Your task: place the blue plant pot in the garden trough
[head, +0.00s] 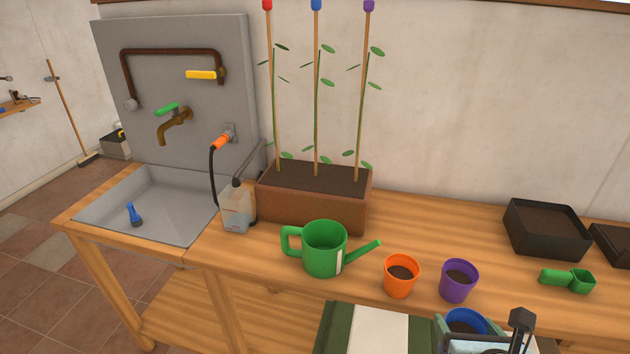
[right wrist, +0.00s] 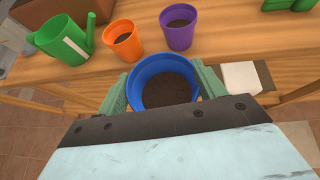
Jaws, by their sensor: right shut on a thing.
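The blue plant pot (right wrist: 166,84) is filled with dark soil and sits upright between the fingers of my right gripper (right wrist: 165,90), which is shut on it. In the head view the blue pot (head: 466,320) shows at the bottom edge, partly hidden by my right gripper (head: 468,330), in front of the bench. The garden trough (head: 312,205) is a brown box of soil at the back of the bench, left of the pot. It holds three stakes with red, blue and purple tops and climbing plants. My left gripper is not in view.
A green watering can (head: 324,249), an orange pot (head: 401,276) and a purple pot (head: 458,280) stand on the bench between the blue pot and the trough. A green scoop (head: 568,280) and black tray (head: 546,229) lie right. A sink (head: 150,205) is left.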

